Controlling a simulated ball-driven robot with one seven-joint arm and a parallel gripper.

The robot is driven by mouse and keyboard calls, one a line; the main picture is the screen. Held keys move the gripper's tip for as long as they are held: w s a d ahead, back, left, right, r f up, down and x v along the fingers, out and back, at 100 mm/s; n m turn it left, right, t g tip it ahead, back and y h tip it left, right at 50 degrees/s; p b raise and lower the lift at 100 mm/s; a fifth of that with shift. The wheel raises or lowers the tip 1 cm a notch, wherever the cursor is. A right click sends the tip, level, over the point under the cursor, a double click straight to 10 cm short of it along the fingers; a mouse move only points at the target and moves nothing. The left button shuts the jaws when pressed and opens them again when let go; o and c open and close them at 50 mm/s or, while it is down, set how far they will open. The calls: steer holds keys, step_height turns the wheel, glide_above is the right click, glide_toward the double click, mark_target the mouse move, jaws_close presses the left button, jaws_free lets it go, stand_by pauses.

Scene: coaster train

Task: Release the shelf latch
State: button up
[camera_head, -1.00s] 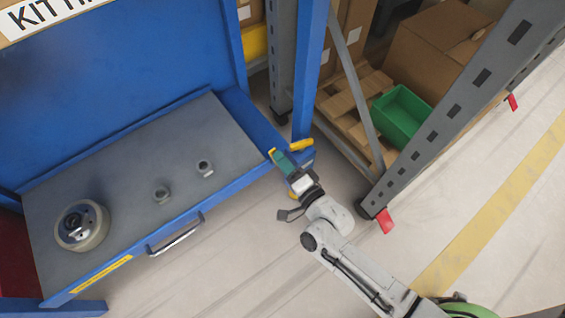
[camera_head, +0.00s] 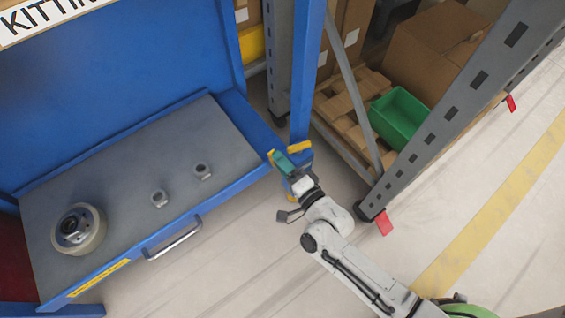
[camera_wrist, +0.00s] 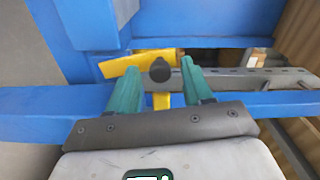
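The shelf latch looks to be the yellow lever (camera_head: 299,147) at the right corner of the blue kitting station, beside its post. In the wrist view the yellow lever (camera_wrist: 137,64) lies tilted across the blue frame, with a dark round knob (camera_wrist: 160,70) near its right part. My gripper (camera_head: 283,160) is at this corner. In the wrist view its two teal fingers (camera_wrist: 159,82) are apart, one on each side of the knob, with gaps visible. I cannot tell how far the tips reach in depth. The grey pull-out shelf (camera_head: 110,140) is level.
A grey rack (camera_head: 450,100) with a green bin (camera_head: 399,117) is close on the right. The floor in front is clear.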

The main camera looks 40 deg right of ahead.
steer(key=s+p, duration=0.2)
steer(key=s, duration=0.9)
steer(key=shift+w, duration=0.1)
stand_by(0.5)
